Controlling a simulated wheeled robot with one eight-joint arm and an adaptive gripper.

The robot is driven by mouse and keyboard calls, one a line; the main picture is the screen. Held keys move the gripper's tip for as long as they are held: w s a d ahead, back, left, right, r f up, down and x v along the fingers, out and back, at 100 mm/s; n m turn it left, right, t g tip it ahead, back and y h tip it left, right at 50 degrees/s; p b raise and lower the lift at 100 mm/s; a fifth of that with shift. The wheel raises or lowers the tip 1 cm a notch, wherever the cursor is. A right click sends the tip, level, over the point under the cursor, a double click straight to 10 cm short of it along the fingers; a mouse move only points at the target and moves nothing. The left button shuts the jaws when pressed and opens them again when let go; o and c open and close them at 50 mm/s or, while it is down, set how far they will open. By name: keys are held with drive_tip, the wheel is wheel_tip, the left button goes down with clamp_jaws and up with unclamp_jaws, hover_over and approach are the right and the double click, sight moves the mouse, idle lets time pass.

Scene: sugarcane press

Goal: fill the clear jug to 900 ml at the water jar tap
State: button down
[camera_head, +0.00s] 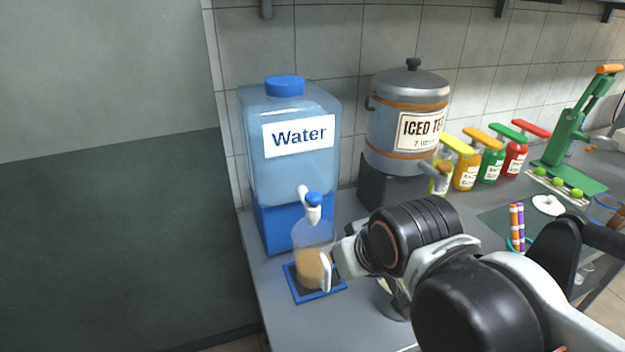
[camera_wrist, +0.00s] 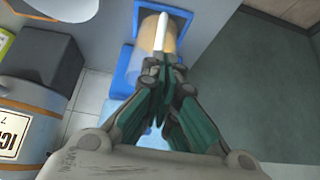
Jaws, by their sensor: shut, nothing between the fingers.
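The clear jug (camera_head: 313,240) stands upright on a blue-edged pad (camera_head: 297,296) under the water jar's tap (camera_head: 312,208). Its lower part looks tan, its upper part clear; no volume marks are readable. Its white handle (camera_head: 325,272) faces my arm and also shows in the wrist view (camera_wrist: 161,32). The water jar (camera_head: 287,175) is a blue container with a "Water" label. The tap is white with a blue top; I cannot tell if water flows. My gripper (camera_wrist: 164,68) is shut and empty, its fingertips close to the handle; contact is unclear. In the head view my wrist hides the fingers.
An iced tea urn (camera_head: 392,133) on a dark stand is right of the water jar. Several bottles with coloured tops (camera_head: 491,160), a green press (camera_head: 568,137) and limes (camera_head: 557,183) are further right. The counter (camera_head: 275,320) is clear in front of the pad.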

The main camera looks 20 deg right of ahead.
drive_tip(key=w+r+g+p, duration=0.1)
drive_tip(key=w+r+p, duration=0.2)
drive_tip(key=r+p, duration=0.4)
drive_tip(key=w+r+g+p, duration=0.2)
drive_tip(key=w+r+p, duration=0.2)
drive_tip(key=r+p, duration=0.25)
wheel_tip(320, 180, up, 7)
drive_tip(key=g+p, duration=0.3)
drive_tip(key=p, duration=1.2)
hover_over(315, 192)
drive_tip(key=shift+s+d+r+y, duration=0.2)
drive_tip(key=shift+s+d+y, duration=0.1)
drive_tip(key=shift+s+d, duration=0.15)
drive_tip(key=shift+f, duration=0.1)
drive_tip(key=f, duration=0.4)
drive_tip(key=f+b, duration=0.1)
drive_tip(key=f, duration=0.8)
drive_tip(key=shift+w+a+f, duration=0.3)
drive_tip(key=shift+a+f, duration=0.05)
drive_tip(key=shift+f, duration=0.05)
